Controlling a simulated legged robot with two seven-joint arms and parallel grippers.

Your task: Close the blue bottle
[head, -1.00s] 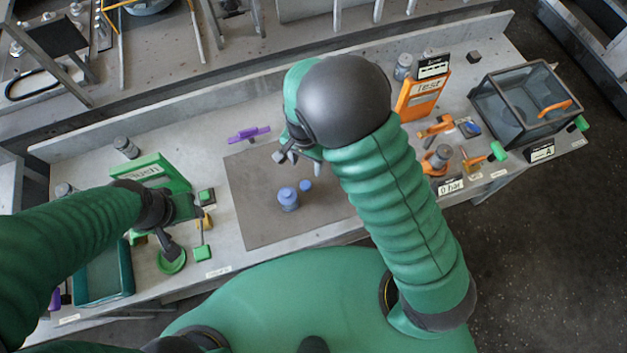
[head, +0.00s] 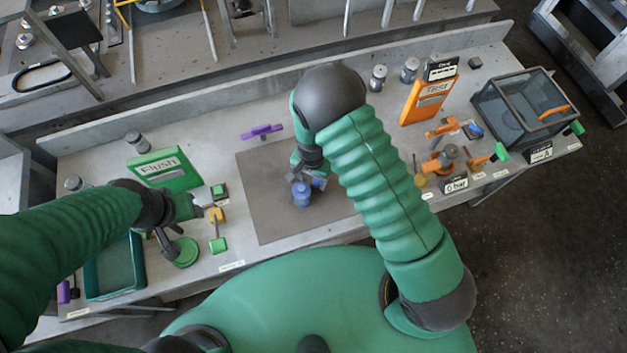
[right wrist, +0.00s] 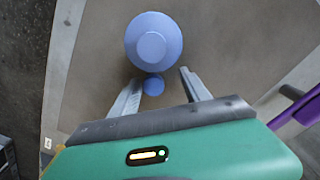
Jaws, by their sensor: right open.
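The blue bottle (head: 301,196) stands upright on the grey mat (head: 262,205). The right wrist view shows it from above (right wrist: 153,36), with a round neck. A small blue round piece, apparently its cap (right wrist: 153,86), lies on the mat beside it, apart from the neck. My right gripper (right wrist: 158,84) is open, its fingers on either side of the cap; I cannot tell whether they touch it. In the head view my right gripper (head: 313,177) is next to the bottle and largely hides the cap. My left gripper (head: 186,222) hangs over the left bench; its jaws are unclear.
A purple clamp-like part (head: 262,132) lies behind the mat. On the left are a green "Flush" panel (head: 165,172) and a teal tray (head: 112,292). On the right are an orange "Test" panel (head: 428,98) and a clear bin (head: 502,132). The mat's front is clear.

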